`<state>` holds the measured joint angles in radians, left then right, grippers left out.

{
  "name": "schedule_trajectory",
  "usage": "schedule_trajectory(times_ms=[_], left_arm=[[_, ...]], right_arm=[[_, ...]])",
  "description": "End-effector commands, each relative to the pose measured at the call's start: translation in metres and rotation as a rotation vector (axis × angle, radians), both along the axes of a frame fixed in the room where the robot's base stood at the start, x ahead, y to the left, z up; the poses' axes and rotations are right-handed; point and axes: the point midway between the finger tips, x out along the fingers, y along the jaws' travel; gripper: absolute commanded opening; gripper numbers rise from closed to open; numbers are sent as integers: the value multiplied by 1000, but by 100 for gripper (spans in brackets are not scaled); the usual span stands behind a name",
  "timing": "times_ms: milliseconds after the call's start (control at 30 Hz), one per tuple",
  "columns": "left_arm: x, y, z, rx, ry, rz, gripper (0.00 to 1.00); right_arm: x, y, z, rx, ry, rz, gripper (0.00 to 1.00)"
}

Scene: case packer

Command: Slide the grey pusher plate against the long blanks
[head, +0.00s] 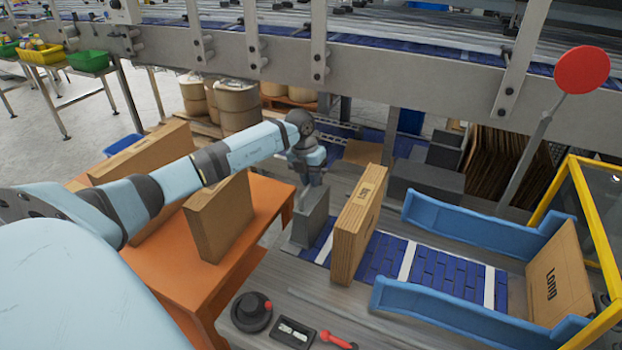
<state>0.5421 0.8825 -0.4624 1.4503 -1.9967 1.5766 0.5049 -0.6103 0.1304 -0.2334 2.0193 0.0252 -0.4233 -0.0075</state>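The grey pusher plate (311,218) stands upright on the grey table, left of the blue slatted strip. The long blanks (358,225) are a stack of brown cardboard standing on edge on the strip, right of the plate. A narrow gap shows between plate and blanks. My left gripper (308,186) points down at the top of the plate and appears to meet it. Its fingers are small and partly merge with the plate, so I cannot tell whether they are shut on it. My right gripper is not in view.
Blue side rails (485,232) flank the strip's right part, ending near a printed carton panel (557,284) and a yellow frame (597,215). A black knob (252,311) and a red-handled tool (335,339) lie in front. An orange table (190,267) holds more cardboard at left.

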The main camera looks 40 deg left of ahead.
Motion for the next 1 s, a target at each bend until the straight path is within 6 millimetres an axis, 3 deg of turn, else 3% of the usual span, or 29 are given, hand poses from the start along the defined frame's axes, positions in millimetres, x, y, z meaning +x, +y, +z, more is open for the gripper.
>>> schedule_trajectory(times_ms=[233, 500, 600, 967, 1000], left_arm=[[3, -9, 1, -2, -1, -1, 0], [22, -68, 1, -3, -1, -3, 0], [26, -82, 1, -2, 0, -2, 0], [27, -86, 0, 0, 0, 0, 0], [27, -86, 0, 0, 0, 0, 24]], right_arm=[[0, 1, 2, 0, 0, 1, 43], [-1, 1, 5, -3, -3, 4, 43], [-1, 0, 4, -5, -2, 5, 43], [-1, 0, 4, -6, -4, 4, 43], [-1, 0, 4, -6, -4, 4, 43]])
